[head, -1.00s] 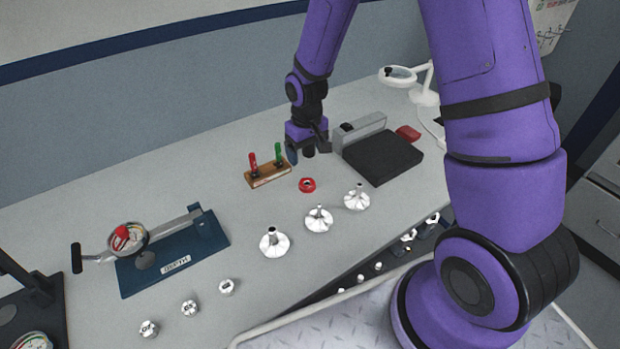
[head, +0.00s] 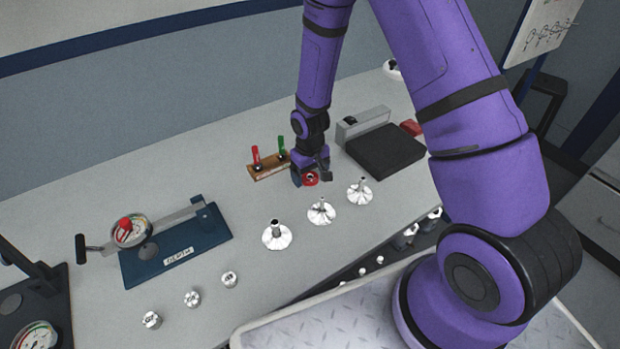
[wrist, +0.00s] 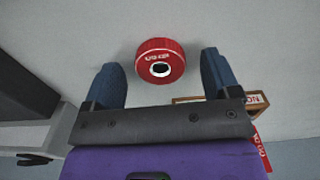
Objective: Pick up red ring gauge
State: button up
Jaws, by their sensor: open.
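The red ring gauge (head: 312,180) lies on the grey bench, and my gripper (head: 310,179) is right at it in the head view. In the wrist view the red ring gauge (wrist: 160,48) shows white lettering and a dark centre hole with a pale rim. My gripper (wrist: 160,76) is open, with one blue finger left of the ring and one right of it. The ring sits between the fingertips in the picture and reaches a little past them. Gaps show on both sides. I cannot tell how high the fingertips are above the bench.
A wooden holder (head: 270,171) with a red and a green plug gauge stands close left of my gripper. A black plate (head: 385,152) lies to the right. Several flanged metal parts (head: 321,211) stand in front. A blue depth gauge base (head: 180,247) is further left.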

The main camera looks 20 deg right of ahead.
jog(key=shift+f, duration=0.3)
jog(key=shift+c, duration=0.4)
jog(key=c, duration=1)
jog(key=shift+r, duration=0.2)
